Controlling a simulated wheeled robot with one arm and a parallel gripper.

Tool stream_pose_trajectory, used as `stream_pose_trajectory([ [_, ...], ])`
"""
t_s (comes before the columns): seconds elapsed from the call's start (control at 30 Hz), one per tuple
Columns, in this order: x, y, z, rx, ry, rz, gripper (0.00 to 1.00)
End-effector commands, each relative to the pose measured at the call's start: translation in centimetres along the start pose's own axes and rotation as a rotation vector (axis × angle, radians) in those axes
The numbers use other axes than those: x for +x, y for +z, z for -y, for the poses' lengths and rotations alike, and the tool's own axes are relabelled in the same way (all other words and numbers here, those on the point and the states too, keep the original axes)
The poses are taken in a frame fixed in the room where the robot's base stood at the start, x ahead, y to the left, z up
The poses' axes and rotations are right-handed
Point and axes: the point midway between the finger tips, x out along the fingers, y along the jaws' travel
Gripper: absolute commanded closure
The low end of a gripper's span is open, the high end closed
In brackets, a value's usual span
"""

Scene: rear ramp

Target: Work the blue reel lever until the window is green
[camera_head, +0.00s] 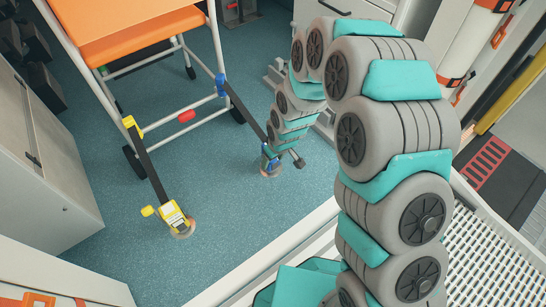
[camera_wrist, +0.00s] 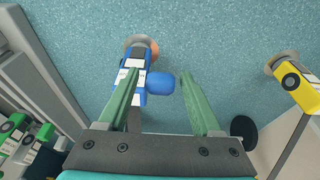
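The blue reel (camera_wrist: 136,62) stands at a round floor fitting in the wrist view, with white label patches on it. Its blue lever knob (camera_wrist: 161,83) sticks out to the right. My gripper (camera_wrist: 156,74) is open, its green fingers on either side of the knob, with a visible gap at the right finger. The left finger overlaps the reel body, and I cannot tell whether it touches. In the head view the blue reel (camera_head: 268,152) is at the foot of a dark strap, partly hidden by my arm. I cannot make out the window's colour.
A yellow reel (camera_head: 173,214) with its own strap stands to the left; it also shows in the wrist view (camera_wrist: 293,84). A wheeled orange seat (camera_head: 140,35) is behind. A grey cabinet (camera_head: 45,160) stands at left. Blue floor between the reels is clear.

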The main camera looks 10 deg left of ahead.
Motion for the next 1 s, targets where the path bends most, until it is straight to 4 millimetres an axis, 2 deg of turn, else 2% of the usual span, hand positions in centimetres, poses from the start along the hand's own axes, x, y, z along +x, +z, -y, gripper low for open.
stream_pose_trajectory([
  [0.47,-0.8,-0.1,0.0,0.000,0.001,-0.003,0.28],
  [1.0,-7.6,-0.1,0.0,0.000,0.001,-0.003,0.28],
])
